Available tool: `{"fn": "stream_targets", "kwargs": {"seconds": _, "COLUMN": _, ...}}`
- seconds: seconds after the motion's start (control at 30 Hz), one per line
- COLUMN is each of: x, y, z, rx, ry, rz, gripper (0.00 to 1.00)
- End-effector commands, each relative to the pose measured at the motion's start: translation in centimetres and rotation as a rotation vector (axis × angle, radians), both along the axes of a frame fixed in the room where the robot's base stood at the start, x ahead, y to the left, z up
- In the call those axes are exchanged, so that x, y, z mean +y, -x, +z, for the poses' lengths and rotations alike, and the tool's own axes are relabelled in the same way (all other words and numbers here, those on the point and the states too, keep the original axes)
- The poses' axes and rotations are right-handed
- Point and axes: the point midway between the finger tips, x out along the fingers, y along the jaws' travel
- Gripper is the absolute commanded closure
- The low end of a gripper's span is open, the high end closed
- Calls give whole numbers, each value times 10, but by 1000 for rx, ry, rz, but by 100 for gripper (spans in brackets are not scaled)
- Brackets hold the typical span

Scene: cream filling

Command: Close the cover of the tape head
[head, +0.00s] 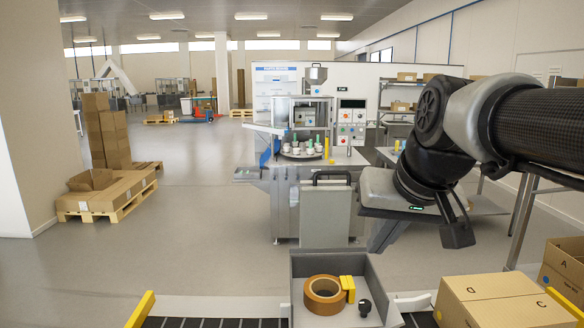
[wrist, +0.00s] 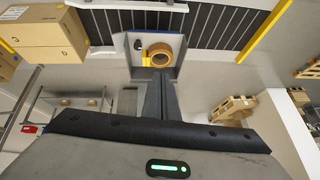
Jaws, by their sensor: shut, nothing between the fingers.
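The tape head (head: 372,283) is an open grey box at the bottom centre of the head view. A brown tape roll (head: 323,295), a yellow part and a black knob show inside it. Its grey cover (head: 325,218) stands upright behind the box, open, with a black handle (head: 332,176) at its top. My gripper (head: 458,237) hangs to the right of the cover and apart from it, shut and empty. In the wrist view, the dark fingers (wrist: 156,78) point towards the box (wrist: 174,44) and partly cover the view of it.
A dark roller conveyor (head: 215,322) with yellow guides runs beside the tape head. Cardboard boxes (head: 490,300) stand at the lower right. A filling machine (head: 300,180) stands behind the cover. Open floor lies to the left.

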Motion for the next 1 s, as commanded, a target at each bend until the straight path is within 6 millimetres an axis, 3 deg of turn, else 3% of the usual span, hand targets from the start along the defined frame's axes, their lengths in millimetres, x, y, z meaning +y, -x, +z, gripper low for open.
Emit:
{"fn": "stream_targets", "kwargs": {"seconds": 0.03, "x": -6, "y": -38, "z": 21, "rx": -11, "ry": -16, "rz": -15, "gripper": 100}}
{"fn": "stream_targets", "kwargs": {"seconds": 0.2, "x": -27, "y": -147, "z": 74, "rx": -71, "ry": -34, "rz": -55, "gripper": 100}}
{"fn": "stream_targets", "kwargs": {"seconds": 0.37, "x": -35, "y": -243, "z": 101, "rx": -130, "ry": 2, "rz": -63, "gripper": 100}}
{"fn": "stream_targets", "kwargs": {"seconds": 0.5, "x": -23, "y": -310, "z": 106, "rx": -177, "ry": 54, "rz": -37, "gripper": 100}}
{"fn": "stream_targets", "kwargs": {"seconds": 0.6, "x": -9, "y": -341, "z": 104, "rx": -202, "ry": 89, "rz": -9, "gripper": 100}}
{"fn": "stream_targets", "kwargs": {"seconds": 0.7, "x": 2, "y": -358, "z": 101, "rx": -218, "ry": 112, "rz": 14, "gripper": 100}}
{"fn": "stream_targets", "kwargs": {"seconds": 1.0, "x": 9, "y": -381, "z": 85, "rx": -224, "ry": 124, "rz": 27, "gripper": 100}}
